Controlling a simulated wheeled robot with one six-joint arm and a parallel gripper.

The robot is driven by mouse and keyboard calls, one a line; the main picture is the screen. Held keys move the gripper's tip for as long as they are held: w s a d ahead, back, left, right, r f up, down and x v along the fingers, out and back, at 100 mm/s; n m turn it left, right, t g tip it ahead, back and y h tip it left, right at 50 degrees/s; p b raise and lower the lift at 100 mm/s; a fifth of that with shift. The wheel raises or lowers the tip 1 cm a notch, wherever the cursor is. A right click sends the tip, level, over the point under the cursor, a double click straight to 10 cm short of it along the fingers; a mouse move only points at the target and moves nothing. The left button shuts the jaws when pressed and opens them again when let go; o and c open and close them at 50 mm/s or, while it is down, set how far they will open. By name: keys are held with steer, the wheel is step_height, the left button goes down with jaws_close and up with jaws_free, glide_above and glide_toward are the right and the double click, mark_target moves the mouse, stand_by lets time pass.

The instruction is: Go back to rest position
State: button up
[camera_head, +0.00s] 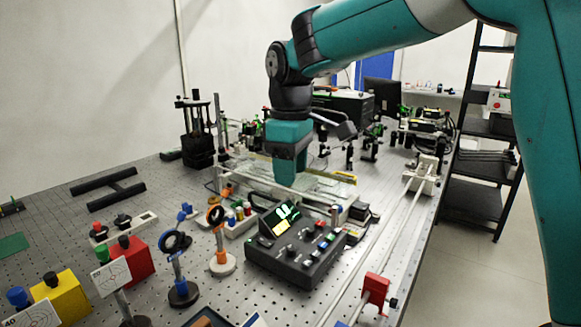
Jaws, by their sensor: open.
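My teal arm reaches in from the upper right and bends down over the bench. My gripper (285,176) points down above the middle of the bench, behind the black control box (294,252) with its small lit screen. It is open, and I see nothing held in it. Its fingertips are small and partly lost against the clear plates and rails behind, so I cannot tell their exact height above the bench.
Ring-shaped optic mounts (174,242) and a red block (131,259) and yellow block (62,296) stand at the front left. A red-topped piece (375,290) sits on the right rail. A black post assembly (196,130) stands behind. A dark shelf (483,165) is at the right.

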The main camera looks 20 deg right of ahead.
stand_by(0.3)
steer(key=s+a+f+m+y, duration=0.1)
steer(key=s+a+f+y, duration=0.1)
steer(key=s, duration=1)
steer(key=s+a+f+m+y, duration=0.1)
steer(key=s+a+f+y, duration=0.1)
steer(key=s, duration=1.1)
steer(key=shift+a+f, duration=0.35)
steer(key=shift+f, duration=0.2)
jaws_close()
